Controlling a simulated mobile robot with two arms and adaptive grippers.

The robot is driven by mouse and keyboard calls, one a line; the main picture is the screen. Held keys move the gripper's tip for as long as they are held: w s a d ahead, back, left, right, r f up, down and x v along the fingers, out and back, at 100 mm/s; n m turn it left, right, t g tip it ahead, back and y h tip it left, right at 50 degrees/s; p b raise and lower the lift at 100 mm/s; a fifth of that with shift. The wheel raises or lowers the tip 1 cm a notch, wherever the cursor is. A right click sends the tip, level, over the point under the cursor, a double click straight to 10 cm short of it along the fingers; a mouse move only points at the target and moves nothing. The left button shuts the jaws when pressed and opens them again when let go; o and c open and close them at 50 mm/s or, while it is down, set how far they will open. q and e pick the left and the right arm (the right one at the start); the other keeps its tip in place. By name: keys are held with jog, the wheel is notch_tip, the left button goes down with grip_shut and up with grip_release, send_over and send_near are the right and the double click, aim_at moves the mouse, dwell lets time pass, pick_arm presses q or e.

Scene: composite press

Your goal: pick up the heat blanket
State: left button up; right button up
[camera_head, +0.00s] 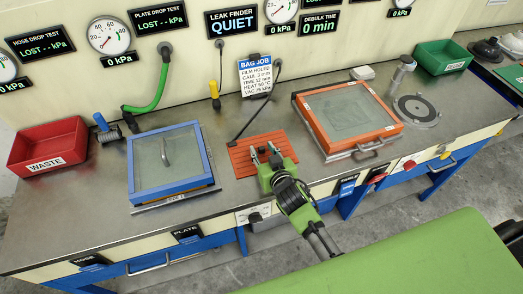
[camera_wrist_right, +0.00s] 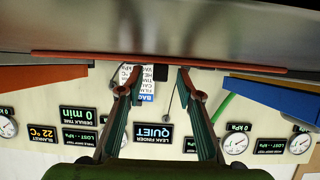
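The heat blanket (camera_head: 244,160) is a flat, ribbed orange-red mat lying on the metal bench in the head view, with a dark cord leading from its back edge. In the right wrist view the blanket (camera_wrist_right: 90,56) shows edge-on as a thin orange strip. My right gripper (camera_head: 264,153) is over the blanket's right part, its fingers apart and hiding some of it. In the wrist view the open right fingertips (camera_wrist_right: 160,71) reach close to the strip, with nothing clearly held; I cannot tell whether they touch it. My left gripper is not in view.
A blue-framed box (camera_head: 133,170) stands left of the blanket and an orange-framed box (camera_head: 310,128) stands right. A red waste bin (camera_head: 45,147), a bag job card (camera_head: 255,76) and a green bin (camera_head: 443,57) are farther around. Bare bench lies between the blue box and the blanket.

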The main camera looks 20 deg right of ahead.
grip_shut()
jog(key=shift+w+r, duration=0.1)
dwell(0.3)
jog(key=shift+r, duration=0.2)
notch_tip(320, 180, up, 2)
jog(key=shift+b, duration=0.45)
jog(key=r+b+v, duration=0.1)
jog(key=r+v, duration=0.1)
jog(key=v, duration=0.6)
jog(key=w+r+b+v, duration=0.1)
jog(key=v, duration=0.8)
jog(key=shift+w+d+r, duration=0.25)
jog(key=shift+r, duration=0.15)
